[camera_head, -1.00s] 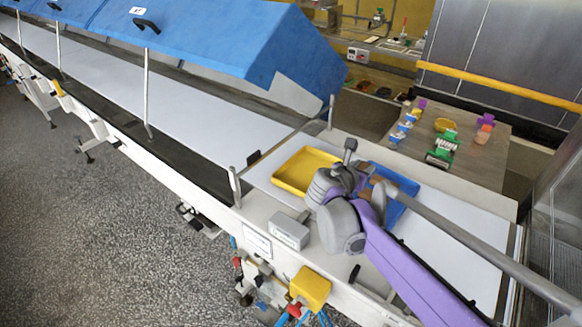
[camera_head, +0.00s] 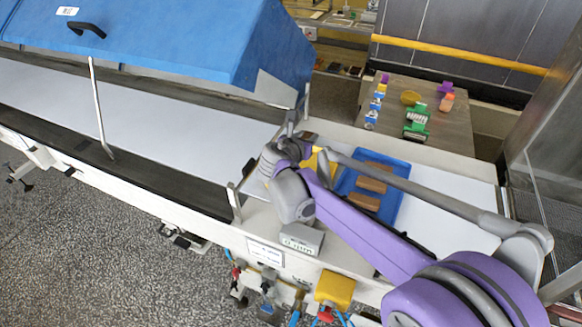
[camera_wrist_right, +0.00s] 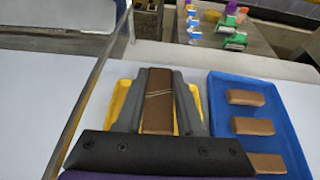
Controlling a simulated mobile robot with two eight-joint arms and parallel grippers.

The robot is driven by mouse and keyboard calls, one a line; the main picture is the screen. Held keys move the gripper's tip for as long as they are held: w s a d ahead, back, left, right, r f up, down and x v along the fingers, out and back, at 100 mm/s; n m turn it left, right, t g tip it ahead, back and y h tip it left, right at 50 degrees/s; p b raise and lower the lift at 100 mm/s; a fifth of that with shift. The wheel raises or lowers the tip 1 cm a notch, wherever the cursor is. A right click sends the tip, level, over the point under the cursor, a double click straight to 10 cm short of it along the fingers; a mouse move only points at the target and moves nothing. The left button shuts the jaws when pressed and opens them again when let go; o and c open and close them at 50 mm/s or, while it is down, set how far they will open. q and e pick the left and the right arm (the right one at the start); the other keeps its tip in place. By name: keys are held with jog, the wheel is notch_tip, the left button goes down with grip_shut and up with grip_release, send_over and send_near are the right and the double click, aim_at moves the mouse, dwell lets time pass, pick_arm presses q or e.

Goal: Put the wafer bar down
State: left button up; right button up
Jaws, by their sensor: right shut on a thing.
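My right gripper (camera_wrist_right: 158,88) is shut on a brown wafer bar (camera_wrist_right: 158,110) with pale diagonal lines on top. The fingers grip its two long sides. In the wrist view the bar appears over the yellow tray (camera_wrist_right: 122,98); I cannot tell whether it touches the tray. In the head view my right gripper (camera_head: 296,138) hides the bar and most of the yellow tray (camera_head: 312,162). To the right, the blue tray (camera_head: 397,204) holds three plain brown bars; it also shows in the wrist view (camera_wrist_right: 217,120). My left gripper is out of view.
Both trays are on the white belt (camera_head: 440,215) of a long conveyor. A blue hood (camera_head: 180,40) covers the belt farther left. A brown table (camera_head: 450,125) with small coloured items stands behind. A grey box (camera_head: 302,239) sits on the front rail.

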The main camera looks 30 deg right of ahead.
aim_at(306, 163)
notch_tip(306, 163, down, 10)
jog(key=shift+s+d+r+b, duration=0.1)
jog(key=shift+b, duration=0.2)
jog(key=shift+f, duration=0.2)
jog(key=o, duration=1)
jog(key=shift+r, duration=0.25)
jog(key=v, duration=1.2)
jog(key=shift+s+f, duration=0.1)
jog(key=shift+f, duration=0.05)
